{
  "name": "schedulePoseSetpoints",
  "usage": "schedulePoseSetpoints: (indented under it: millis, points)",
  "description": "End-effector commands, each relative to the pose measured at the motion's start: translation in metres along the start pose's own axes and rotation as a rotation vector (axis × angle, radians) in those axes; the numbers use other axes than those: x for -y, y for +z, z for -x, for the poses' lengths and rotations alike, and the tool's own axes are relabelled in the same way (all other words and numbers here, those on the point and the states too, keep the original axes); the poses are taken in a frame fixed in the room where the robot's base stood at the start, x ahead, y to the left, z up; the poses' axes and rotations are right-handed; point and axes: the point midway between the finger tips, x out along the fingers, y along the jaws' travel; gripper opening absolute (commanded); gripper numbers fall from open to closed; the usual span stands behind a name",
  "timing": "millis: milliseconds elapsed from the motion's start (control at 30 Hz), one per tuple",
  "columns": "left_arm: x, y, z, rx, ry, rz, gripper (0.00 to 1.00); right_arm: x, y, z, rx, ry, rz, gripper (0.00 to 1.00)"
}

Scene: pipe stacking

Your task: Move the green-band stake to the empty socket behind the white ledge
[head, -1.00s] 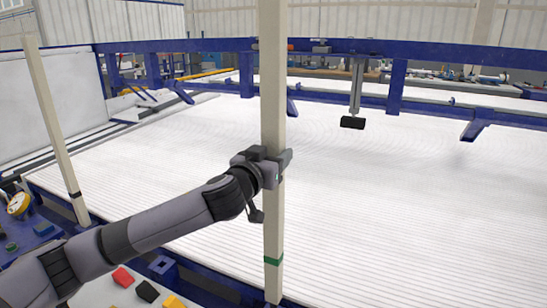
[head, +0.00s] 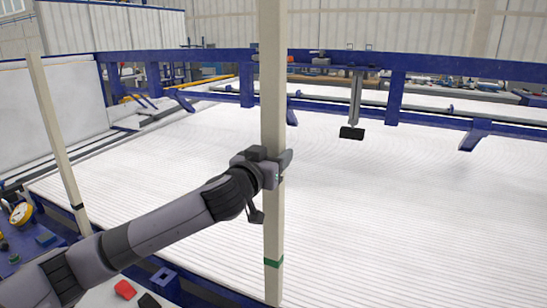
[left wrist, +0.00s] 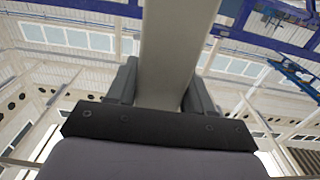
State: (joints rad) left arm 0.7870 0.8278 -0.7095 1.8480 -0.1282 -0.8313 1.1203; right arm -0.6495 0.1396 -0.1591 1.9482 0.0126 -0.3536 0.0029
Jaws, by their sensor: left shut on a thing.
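The green-band stake (head: 273,90) is a long, pale, square post, close to upright, with a green band (head: 273,262) near its lower end. My left gripper (head: 272,170) is shut on it around mid-height. In the left wrist view the stake (left wrist: 175,45) runs up between the two fingers (left wrist: 160,88). Its lower end is near the bottom edge of the head view, in front of the blue frame edge; I cannot tell its height there. An empty blue square socket (head: 165,277) sits just behind the white ledge (head: 100,297). My right gripper is out of view.
A second pale stake (head: 55,140) with a black band stands at the left. Red (head: 125,289) and black (head: 149,301) blocks lie on the ledge. A blue bench (head: 28,262) with a yellow gauge is at far left. A wide white ribbed bed (head: 400,210) lies behind.

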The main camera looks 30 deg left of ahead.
Motion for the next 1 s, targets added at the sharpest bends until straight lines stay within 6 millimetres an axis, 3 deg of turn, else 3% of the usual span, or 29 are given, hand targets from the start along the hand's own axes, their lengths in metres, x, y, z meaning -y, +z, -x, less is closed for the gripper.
schedulePoseSetpoints:
  millis: [33, 533, 1000]
  points:
    - [0.000, -0.013, 0.000, -0.009, 0.001, 0.002, 0.00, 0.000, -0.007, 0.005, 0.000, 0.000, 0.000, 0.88]
    - [0.000, -0.057, 0.000, -0.009, 0.000, 0.003, 0.00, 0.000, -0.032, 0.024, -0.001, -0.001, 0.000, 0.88]
    - [0.000, -0.083, 0.000, -0.009, 0.000, 0.001, 0.00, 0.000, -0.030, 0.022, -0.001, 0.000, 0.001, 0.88]
